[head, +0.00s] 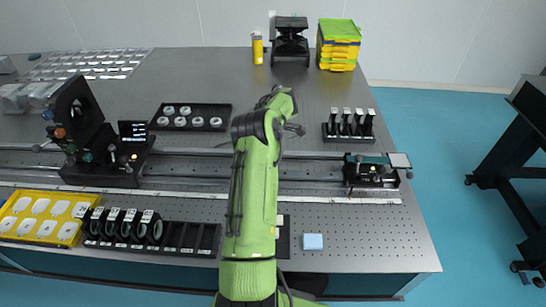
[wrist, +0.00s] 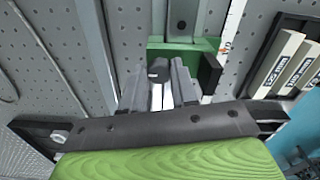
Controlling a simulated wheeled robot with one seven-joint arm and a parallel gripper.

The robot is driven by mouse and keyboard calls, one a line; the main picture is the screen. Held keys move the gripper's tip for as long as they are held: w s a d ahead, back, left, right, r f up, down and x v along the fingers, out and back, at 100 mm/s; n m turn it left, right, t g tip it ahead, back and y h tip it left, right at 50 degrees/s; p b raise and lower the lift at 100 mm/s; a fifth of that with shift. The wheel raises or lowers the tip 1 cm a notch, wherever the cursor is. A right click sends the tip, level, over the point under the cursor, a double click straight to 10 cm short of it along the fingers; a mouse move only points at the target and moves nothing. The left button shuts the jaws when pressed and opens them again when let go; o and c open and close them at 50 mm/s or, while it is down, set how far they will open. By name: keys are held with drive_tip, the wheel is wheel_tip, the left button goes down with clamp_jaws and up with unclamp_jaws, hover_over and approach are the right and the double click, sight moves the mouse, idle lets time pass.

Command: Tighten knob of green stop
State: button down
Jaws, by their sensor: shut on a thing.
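The green stop (wrist: 203,48) sits across the grey rail in the upper middle of the wrist view. A black block (wrist: 209,73) is at its right end. Its round dark knob (wrist: 158,70) points toward my gripper (wrist: 158,86). The two grey fingers stand on either side of the knob and are shut on it. How far they overlap it is hard to tell. In the head view my green arm reaches over the rail and hides the stop, the knob and the fingertips.
A rack of white-labelled black holders (head: 349,126) stands behind the rail, close to the right in the wrist view (wrist: 290,62). A carriage (head: 370,171) sits at the rail's right end, another mount (head: 105,165) at left. A lens rack (head: 150,231) lies in front.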

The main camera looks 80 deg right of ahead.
drive_tip(key=c, duration=0.9)
unclamp_jaws()
drive_tip(key=shift+o, duration=0.2)
wheel_tip(320, 180, up, 16)
drive_tip(key=p, duration=0.4)
drive_tip(key=shift+f, duration=0.1)
